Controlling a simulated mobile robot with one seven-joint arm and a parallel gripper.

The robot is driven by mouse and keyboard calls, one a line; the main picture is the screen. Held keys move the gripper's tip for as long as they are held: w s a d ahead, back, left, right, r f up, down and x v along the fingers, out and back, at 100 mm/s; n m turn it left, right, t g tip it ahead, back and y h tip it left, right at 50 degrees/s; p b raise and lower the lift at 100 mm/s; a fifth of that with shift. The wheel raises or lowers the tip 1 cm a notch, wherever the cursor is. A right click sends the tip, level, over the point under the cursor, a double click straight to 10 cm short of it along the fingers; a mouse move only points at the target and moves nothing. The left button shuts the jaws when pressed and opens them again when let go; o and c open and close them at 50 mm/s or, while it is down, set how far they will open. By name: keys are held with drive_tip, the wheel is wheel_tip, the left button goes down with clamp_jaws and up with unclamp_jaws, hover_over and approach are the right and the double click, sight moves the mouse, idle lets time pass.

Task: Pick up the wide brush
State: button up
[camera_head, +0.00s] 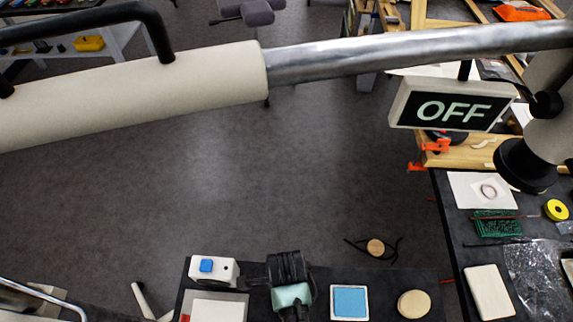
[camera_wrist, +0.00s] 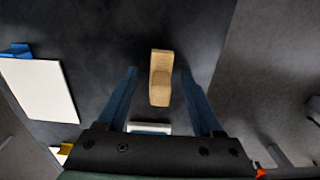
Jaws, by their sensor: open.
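In the wrist view a pale wooden piece (camera_wrist: 160,77), which looks like the handle of the wide brush, stands out against the dark tabletop. My gripper (camera_wrist: 159,72) is open, with one blue finger on each side of the wood and a visible gap on both sides. A small whitish strip (camera_wrist: 150,128) shows nearer the gripper's palm; I cannot tell if it belongs to the brush. In the head view my gripper (camera_head: 290,290) is over the table at the bottom and hides what is under it.
Left of my gripper are a white box with a blue button (camera_head: 227,272) and a pale panel (camera_head: 218,309). To the right are a blue square pad (camera_head: 350,301) and a round wooden disc (camera_head: 414,304). An OFF sign (camera_head: 397,105) hangs above another cluttered table.

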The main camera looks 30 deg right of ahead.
clamp_jaws()
idle(0.3)
wheel_tip(320, 180, up, 10)
drive_tip(key=shift+r+b, duration=0.1)
drive_tip(key=shift+b, duration=0.2)
idle(0.3)
drive_tip(key=c, duration=0.7)
unclamp_jaws()
drive_tip(key=shift+c, duration=0.2)
clamp_jaws()
